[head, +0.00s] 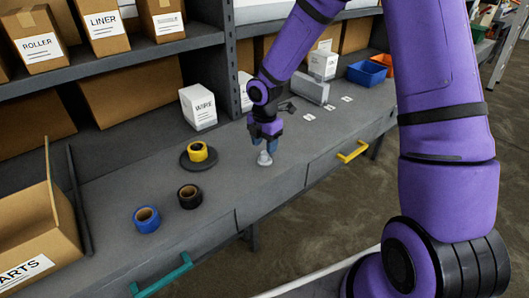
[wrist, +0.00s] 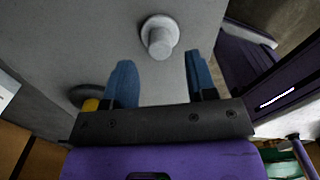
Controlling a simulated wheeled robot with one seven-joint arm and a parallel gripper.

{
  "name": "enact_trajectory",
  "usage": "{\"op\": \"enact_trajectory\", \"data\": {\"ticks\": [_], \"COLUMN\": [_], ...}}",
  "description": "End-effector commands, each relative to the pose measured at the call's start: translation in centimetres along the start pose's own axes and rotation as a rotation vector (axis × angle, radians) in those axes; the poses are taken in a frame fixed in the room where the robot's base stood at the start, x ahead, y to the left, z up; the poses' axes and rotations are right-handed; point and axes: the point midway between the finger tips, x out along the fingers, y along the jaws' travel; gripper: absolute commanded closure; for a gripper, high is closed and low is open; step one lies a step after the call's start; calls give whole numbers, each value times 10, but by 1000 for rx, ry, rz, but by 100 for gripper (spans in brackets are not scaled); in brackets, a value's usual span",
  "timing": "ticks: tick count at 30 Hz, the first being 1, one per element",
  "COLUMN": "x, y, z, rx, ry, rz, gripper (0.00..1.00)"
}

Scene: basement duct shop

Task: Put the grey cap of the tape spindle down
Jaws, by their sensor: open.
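The grey cap (head: 264,159) stands on the grey workbench top, a pale round flange with a stub rising from it. In the wrist view the cap (wrist: 158,38) lies beyond the fingertips, roughly between their lines, with nothing touching it. My gripper (head: 265,144) is just above and behind the cap, pointing down. In the wrist view my gripper (wrist: 158,70) has its two blue fingers wide apart and empty. A yellow tape roll (head: 198,151) sits on a dark round base (head: 186,160), which looks like the tape spindle; any post inside is hard to make out.
A blue tape roll (head: 146,219) and a black tape roll (head: 189,196) lie on the bench (head: 112,183) to the left. A WIRE box (head: 198,107) stands behind. A grey block (head: 311,88) and white tags (head: 309,117) lie to the right. The bench's front edge is near the cap.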

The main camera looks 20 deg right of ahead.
Motion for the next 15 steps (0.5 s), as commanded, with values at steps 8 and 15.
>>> {"op": "enact_trajectory", "data": {"ticks": [8, 15], "x": [-53, -74], "y": [0, 0], "z": [0, 0], "rx": [1, -1], "ry": [-1, 0], "rz": [1, 0], "gripper": [49, 49]}}
